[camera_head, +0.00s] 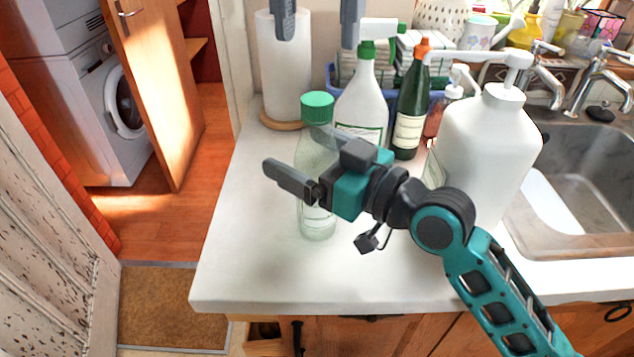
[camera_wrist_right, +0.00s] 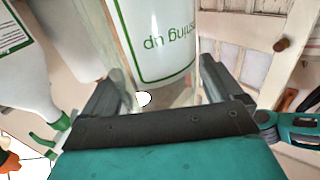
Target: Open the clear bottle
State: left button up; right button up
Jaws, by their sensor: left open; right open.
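The clear bottle (camera_head: 318,226) stands upright on the white counter in the head view, with a green cap (camera_head: 317,106) on top. My right gripper (camera_head: 296,152) is open at the bottle's mid height, one finger on its near side, and hides part of the body. In the right wrist view, the bottle's white label with green print (camera_wrist_right: 164,38) shows between and beyond the two spread fingers (camera_wrist_right: 160,85). I cannot tell whether they touch it. My left gripper (camera_head: 318,24) is open at the top edge, above the cap and apart from it; only its two fingers show.
A white spray bottle (camera_head: 362,103), a dark green bottle (camera_head: 410,112) and a large white pump bottle (camera_head: 487,140) stand close on the right. A paper roll (camera_head: 284,70) stands behind. The sink (camera_head: 590,185) is at right. The counter's front left (camera_head: 250,265) is clear.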

grip_shut()
dwell(0.9)
pick_arm(q)
jog(key=shift+m, duration=0.3)
